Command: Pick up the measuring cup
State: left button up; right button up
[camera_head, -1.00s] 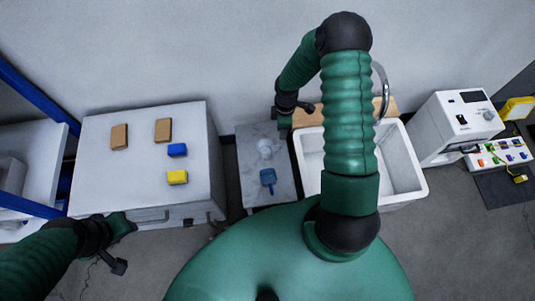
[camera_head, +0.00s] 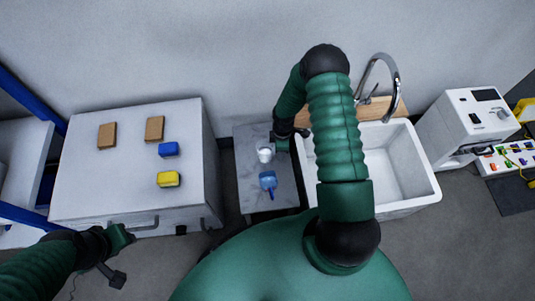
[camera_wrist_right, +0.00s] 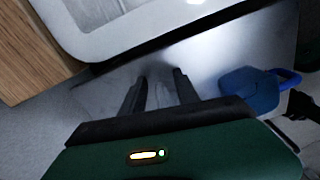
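A small white, partly see-through cup (camera_head: 264,155) stands on the grey marble-topped stand (camera_head: 246,188). In front of it lies a blue cup-like container with a handle (camera_head: 268,180); it also shows right of the fingers in the right wrist view (camera_wrist_right: 250,90). I cannot tell for sure which is the measuring cup. My right gripper (camera_head: 281,145) is just right of the white cup. In the right wrist view my right gripper (camera_wrist_right: 160,78) has its two dark fingers apart, with only a pale blur between them. My left gripper (camera_head: 122,238) is by the white cabinet's front; its fingers are unclear.
A white sink (camera_head: 425,185) with a faucet (camera_head: 392,75) stands right of the stand. The white cabinet (camera_head: 105,180) at left bears two brown blocks, a blue block (camera_head: 169,149) and a yellow block (camera_head: 168,179). A white machine (camera_head: 460,125) stands far right.

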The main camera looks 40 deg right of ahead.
jog(key=shift+r, duration=0.15)
grip_shut()
dwell(1.2)
